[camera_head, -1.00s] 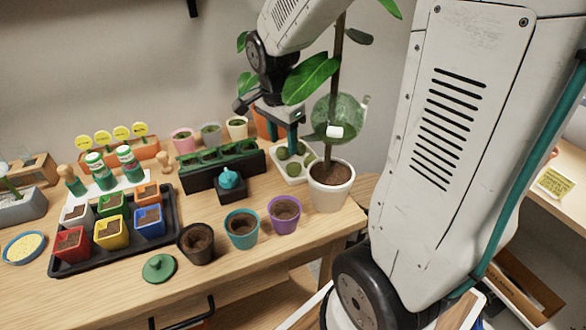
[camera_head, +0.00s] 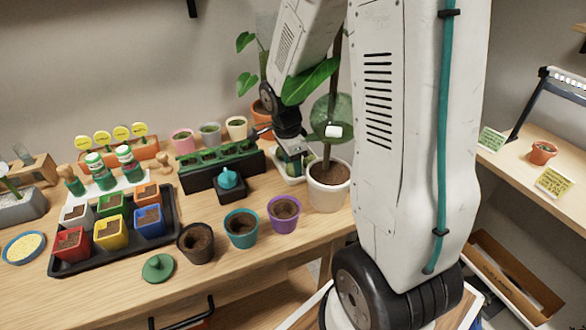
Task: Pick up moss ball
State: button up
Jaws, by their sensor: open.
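The moss balls sit in a small white tray (camera_head: 283,179) on the bench, behind the white pot. Only a little green of a moss ball (camera_head: 309,157) shows beside my gripper; the others are mostly hidden by it. My gripper (camera_head: 292,168) points down over the tray, its fingers low among the moss balls. It is open. I cannot tell whether a moss ball lies between the fingers.
A white pot (camera_head: 327,195) with a tall leafy plant stands close in front of the tray. A black planter (camera_head: 238,169) is just left. Purple (camera_head: 284,222) and teal (camera_head: 242,236) pots stand nearer. An orange pot (camera_head: 263,111) with a plant is behind.

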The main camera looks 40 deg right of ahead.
jog(key=shift+c, duration=0.3)
jog(key=c, duration=0.7)
notch_tip(320, 180, up, 18)
jog(key=shift+r, duration=0.1)
jog(key=o, duration=0.3)
jog(key=shift+c, duration=1)
